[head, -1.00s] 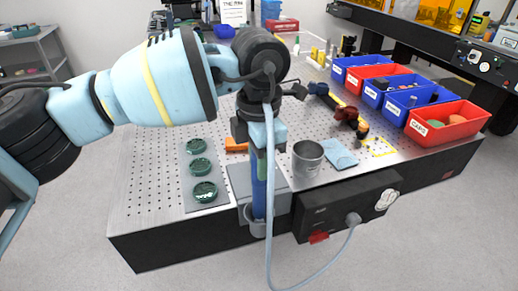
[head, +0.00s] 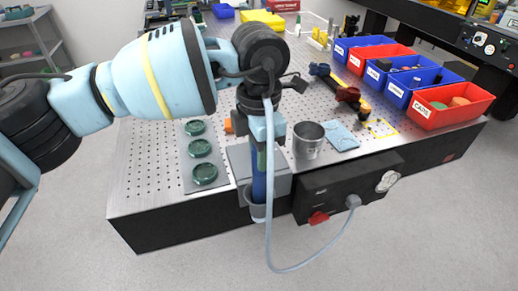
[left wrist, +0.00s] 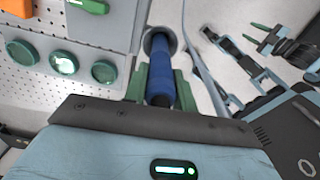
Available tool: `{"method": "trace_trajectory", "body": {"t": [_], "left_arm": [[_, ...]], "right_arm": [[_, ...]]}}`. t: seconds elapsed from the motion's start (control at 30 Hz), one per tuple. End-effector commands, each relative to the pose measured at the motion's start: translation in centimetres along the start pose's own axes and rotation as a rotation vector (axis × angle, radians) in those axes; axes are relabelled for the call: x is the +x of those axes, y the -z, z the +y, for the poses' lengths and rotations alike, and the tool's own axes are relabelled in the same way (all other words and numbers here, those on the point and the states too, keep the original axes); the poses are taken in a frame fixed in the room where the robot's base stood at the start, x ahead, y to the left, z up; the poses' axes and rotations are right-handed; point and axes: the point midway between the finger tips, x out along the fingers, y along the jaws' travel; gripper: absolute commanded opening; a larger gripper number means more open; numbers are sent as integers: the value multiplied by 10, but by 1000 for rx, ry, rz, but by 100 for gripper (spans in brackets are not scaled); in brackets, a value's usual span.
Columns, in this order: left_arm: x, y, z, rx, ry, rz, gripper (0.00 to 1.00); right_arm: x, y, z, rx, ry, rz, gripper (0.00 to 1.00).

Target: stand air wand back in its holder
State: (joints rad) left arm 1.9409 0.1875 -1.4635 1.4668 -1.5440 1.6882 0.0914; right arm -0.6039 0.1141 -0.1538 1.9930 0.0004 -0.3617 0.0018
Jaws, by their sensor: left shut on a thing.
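The air wand has a blue handle (head: 258,182) and a pale hose (head: 269,200). It stands upright, with my left gripper (head: 262,138) shut around its upper part. In the left wrist view, the green fingers (left wrist: 160,88) lie on both sides of the blue handle (left wrist: 161,62). The holder is a grey cup (head: 257,213) on the table's front edge. The wand's lower end appears to be inside it, and the ring (left wrist: 158,36) surrounds it in the left wrist view. How deep it sits is hidden. My right gripper is not clearly identifiable.
A black box (head: 345,190) with a red switch is right of the holder, where the hose connects. A metal cup (head: 308,140) and a blue cloth (head: 341,136) stand close by. Green discs (head: 204,174) lie left. Red and blue bins (head: 450,104) line the right side.

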Motion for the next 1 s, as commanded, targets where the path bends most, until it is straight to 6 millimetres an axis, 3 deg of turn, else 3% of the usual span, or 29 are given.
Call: {"method": "trace_trajectory", "body": {"t": [1.0], "left_arm": [[17,0,0,-1,0,0,4]], "right_arm": [[2,-8,-1,6,1,-13,36]]}}
